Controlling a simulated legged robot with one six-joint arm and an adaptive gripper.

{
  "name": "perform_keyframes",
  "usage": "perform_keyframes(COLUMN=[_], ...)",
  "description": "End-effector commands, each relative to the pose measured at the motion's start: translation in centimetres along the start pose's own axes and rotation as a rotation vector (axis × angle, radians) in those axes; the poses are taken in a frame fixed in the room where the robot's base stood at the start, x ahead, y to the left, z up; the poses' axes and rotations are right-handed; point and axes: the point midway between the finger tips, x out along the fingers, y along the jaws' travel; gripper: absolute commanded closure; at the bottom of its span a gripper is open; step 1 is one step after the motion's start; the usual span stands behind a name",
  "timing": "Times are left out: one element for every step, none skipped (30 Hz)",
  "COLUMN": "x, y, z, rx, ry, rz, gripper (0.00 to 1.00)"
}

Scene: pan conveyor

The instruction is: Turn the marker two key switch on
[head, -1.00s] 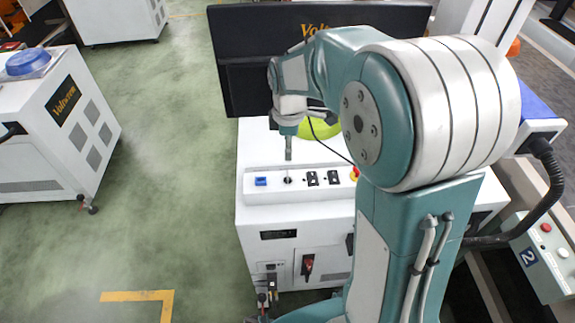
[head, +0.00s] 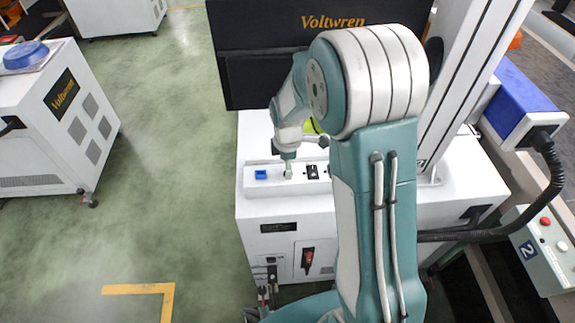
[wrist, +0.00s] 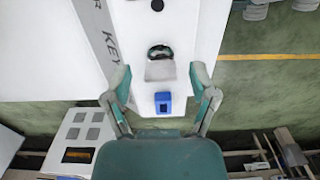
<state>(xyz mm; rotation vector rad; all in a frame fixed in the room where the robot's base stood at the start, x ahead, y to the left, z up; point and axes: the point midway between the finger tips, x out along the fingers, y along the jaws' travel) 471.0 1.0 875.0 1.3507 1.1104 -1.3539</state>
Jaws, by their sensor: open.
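The white control panel (head: 300,183) stands on a white cabinet in the head view. My gripper (head: 287,165) points down at the panel, between a blue switch and a black switch. In the wrist view my gripper (wrist: 160,80) is open, its fingers either side of a grey flat piece, which looks like the key (wrist: 160,71), with a dark round ring (wrist: 160,50) just beyond it. No contact can be made out. My gripper hides the key spot in the head view. No marker number is readable on this panel.
The blue switch (head: 261,174) and the black switch (head: 312,172) sit close to either side of my gripper. A dark Voltwren screen (head: 260,50) stands behind. A box marked 2 (head: 528,255) with buttons is at the right. Green floor lies open at the left.

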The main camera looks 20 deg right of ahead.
Motion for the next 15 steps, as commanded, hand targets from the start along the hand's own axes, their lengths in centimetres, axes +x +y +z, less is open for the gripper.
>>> perform_keyframes(x=[0.18, 0.23, 0.27, 0.27, 0.27, 0.26, 0.25, 0.25, 0.25, 0.24, 0.24, 0.24, 0.24, 0.24, 0.26], y=[0.0, 0.01, 0.01, 0.01, 0.01, 0.01, 0.01, 0.01, 0.01, 0.02, 0.02, 0.02, 0.02, 0.03, 0.05], z=[0.0, 0.0, 0.0, 0.0, 0.0, 0.0, 0.0, 0.0, 0.0, 0.0, 0.0, 0.0, 0.0, -0.01, -0.01], rx=[0.0, 0.0, 0.0, 0.0, 0.0, 0.0, 0.0, 0.0, 0.0, 0.0, 0.0, 0.0, 0.0, 0.0, 0.0], ry=[0.0, 0.0, 0.0, 0.0, 0.0, 0.0, 0.0, 0.0, 0.0, 0.0, 0.0, 0.0, 0.0, 0.0, 0.0], rz=[0.0, 0.001, 0.001, 0.001, 0.001, 0.001, 0.001, 0.001, 0.001, 0.001, 0.001, 0.001, 0.001, 0.001, 0.001], gripper=[0.26, 0.26, 0.26, 0.26, 0.26, 0.26, 0.26, 0.26, 0.35, 0.48, 0.61, 0.79, 0.93, 1.0, 1.0])
